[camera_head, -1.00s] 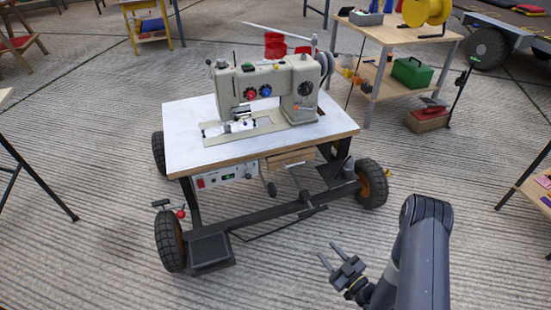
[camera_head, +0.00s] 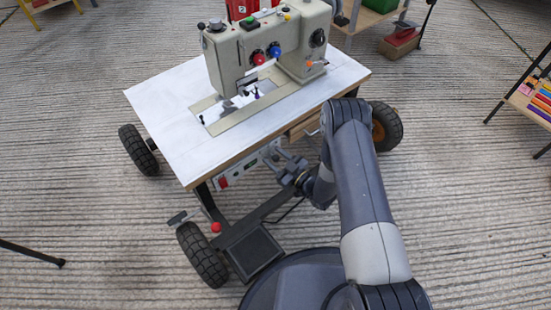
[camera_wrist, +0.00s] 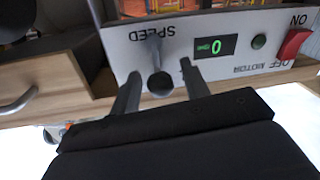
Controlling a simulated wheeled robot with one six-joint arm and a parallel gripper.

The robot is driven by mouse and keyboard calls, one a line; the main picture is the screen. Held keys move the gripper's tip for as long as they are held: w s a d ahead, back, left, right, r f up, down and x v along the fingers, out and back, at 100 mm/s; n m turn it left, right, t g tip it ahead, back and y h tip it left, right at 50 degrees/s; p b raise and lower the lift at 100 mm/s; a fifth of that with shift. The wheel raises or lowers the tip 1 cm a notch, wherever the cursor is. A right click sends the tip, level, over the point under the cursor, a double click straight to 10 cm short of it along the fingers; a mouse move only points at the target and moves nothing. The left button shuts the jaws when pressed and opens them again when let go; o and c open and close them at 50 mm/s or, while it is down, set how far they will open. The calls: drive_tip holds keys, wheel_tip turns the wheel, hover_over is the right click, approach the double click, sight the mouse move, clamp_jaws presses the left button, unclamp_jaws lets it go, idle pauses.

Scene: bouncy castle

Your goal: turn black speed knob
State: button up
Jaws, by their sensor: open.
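The black speed knob (camera_wrist: 160,84) sits on the white control panel (camera_wrist: 200,62) under the word SPEED, which appears upside down in the wrist view. My gripper (camera_wrist: 158,88) is open, with one finger on each side of the knob in that view. I cannot tell whether either finger touches it. The display beside the knob reads a green 0. In the head view my gripper (camera_head: 282,160) is at the panel below the front edge of the sewing machine table (camera_head: 165,125), and the knob is hidden there.
The sewing machine (camera_head: 262,50) stands on the white tabletop. A red power switch (camera_wrist: 294,43) and a small dark round button (camera_wrist: 259,41) are on the same panel. A wooden drawer (camera_wrist: 45,83) with a metal handle is beside the panel. A black wheel (camera_head: 200,255) is below.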

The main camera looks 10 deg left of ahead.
drive_tip(key=c, duration=0.9)
drive_tip(key=shift+c, duration=0.2)
drive_tip(key=shift+a+n, duration=0.1)
drive_tip(key=shift+n, duration=0.2)
clamp_jaws()
drive_tip(key=shift+s+a+f+n+b, duration=0.15)
drive_tip(key=shift+s+n+b, duration=0.1)
drive_tip(key=shift+n+b, duration=0.55)
drive_tip(key=shift+s+a+f+n+h+b, duration=0.1)
drive_tip(key=shift+s+a+n+h+b, duration=0.1)
drive_tip(key=shift+n+b, duration=0.5)
drive_tip(key=shift+s+a+n+h+b, duration=0.1)
drive_tip(key=shift+n+h+b, duration=0.2)
drive_tip(key=shift+n, duration=0.7)
unclamp_jaws()
drive_tip(key=o, duration=0.9)
